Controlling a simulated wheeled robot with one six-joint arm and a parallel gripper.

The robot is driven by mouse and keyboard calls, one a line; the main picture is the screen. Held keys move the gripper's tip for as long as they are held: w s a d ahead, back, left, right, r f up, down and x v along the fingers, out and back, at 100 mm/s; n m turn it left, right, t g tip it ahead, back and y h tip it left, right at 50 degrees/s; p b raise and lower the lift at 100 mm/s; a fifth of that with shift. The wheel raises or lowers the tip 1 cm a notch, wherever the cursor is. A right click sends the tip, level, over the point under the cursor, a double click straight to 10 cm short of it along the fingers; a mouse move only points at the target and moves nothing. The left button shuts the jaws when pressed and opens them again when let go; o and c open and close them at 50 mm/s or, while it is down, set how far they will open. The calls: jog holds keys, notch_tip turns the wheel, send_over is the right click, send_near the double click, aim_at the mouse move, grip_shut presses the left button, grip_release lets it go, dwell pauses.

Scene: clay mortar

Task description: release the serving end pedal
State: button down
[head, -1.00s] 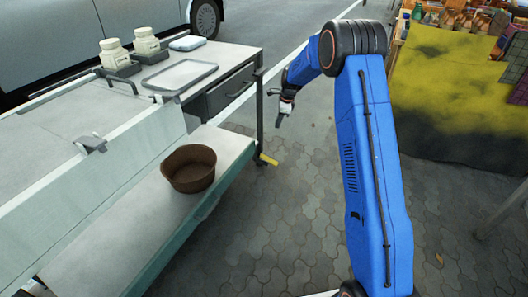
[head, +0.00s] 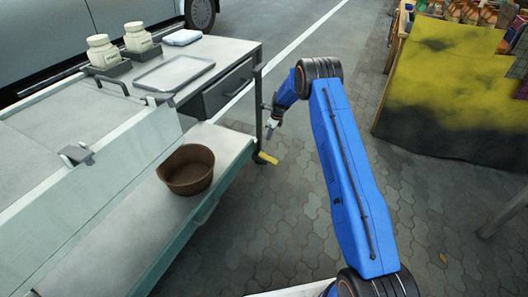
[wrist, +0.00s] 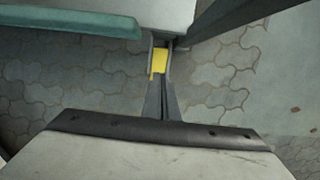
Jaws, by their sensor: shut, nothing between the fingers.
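The yellow pedal (head: 267,158) sits low at the caster under the near right leg of the serving cart (head: 232,150). In the wrist view the yellow pedal (wrist: 159,62) shows just beyond my fingertips, between grey side pieces. My gripper (head: 270,132) is shut and empty, pointing down above the pedal in the head view. In the wrist view my gripper (wrist: 160,88) shows its dark fingers together, lined up with the pedal. I cannot tell whether the fingertips touch it.
A stall with a yellow cloth (head: 440,90) stands at the right. The paving (head: 300,215) between is clear.

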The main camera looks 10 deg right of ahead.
aim_at(261, 154)
jog(key=x, duration=1.4)
jog(key=shift+w+a+f, duration=0.25)
jog(key=shift+w+a, duration=0.05)
jog(key=shift+a, duration=0.15)
dwell(0.8)
jog(key=shift+a+f, duration=0.1)
jog(key=shift+f, duration=0.05)
jog(key=shift+w+a+f, duration=0.3)
jog(key=shift+f, duration=0.2)
jog(key=shift+f, duration=0.1)
dwell(0.4)
jog(key=v, duration=1.7)
jog(key=shift+r, duration=0.3)
